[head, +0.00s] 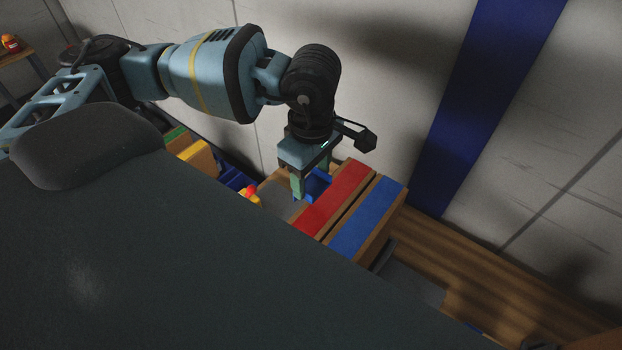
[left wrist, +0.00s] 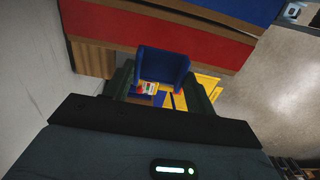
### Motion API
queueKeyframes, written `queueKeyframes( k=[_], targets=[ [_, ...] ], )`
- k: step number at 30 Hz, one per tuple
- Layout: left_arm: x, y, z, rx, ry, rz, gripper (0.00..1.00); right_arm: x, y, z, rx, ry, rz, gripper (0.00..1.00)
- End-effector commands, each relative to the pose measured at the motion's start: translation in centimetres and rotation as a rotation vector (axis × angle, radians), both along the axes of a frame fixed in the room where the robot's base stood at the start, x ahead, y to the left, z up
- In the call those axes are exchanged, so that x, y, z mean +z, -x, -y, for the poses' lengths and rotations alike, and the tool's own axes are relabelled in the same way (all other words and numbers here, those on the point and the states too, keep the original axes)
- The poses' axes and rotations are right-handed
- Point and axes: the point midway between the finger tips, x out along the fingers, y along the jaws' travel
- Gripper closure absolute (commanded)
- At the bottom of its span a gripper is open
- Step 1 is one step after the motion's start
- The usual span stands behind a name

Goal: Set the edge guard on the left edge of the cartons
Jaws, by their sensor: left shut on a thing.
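Two cartons stand side by side, one with a red top (head: 337,198) and one with a blue top (head: 367,217). In the left wrist view, the red top (left wrist: 140,32) lies just beyond the gripper. The blue edge guard (head: 319,184) is an angled piece at the left edge of the red-topped carton; it also shows in the left wrist view (left wrist: 162,66). My left gripper (head: 311,177) points down and is shut on the guard, with a green-tipped finger on each side. I cannot tell whether the guard touches the carton. My right gripper is not in view.
A wall with a dark blue stripe (head: 482,95) rises behind the cartons. Yellow (head: 199,158) and blue (head: 232,178) items stand left of them, and a small red and yellow object (head: 250,193) is near the gripper. A wooden surface (head: 440,250) lies to the right.

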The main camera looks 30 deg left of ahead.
Motion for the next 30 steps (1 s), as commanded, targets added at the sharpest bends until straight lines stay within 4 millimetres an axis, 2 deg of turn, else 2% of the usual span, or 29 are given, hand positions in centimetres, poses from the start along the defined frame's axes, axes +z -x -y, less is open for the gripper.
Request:
queueKeyframes(
  k=[5, 29, 30],
  targets=[
    [-1.9, 0.0, 0.0, 0.001, 0.000, 0.001, 0.67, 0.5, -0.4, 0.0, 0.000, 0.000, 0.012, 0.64],
    [-3.3, 0.1, 0.0, 0.001, 0.000, 0.000, 0.67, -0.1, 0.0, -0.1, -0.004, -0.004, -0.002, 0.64],
    [-3.2, 0.1, 0.0, 0.001, 0.000, 0.000, 0.42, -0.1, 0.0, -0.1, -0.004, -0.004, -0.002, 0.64]
  ],
)
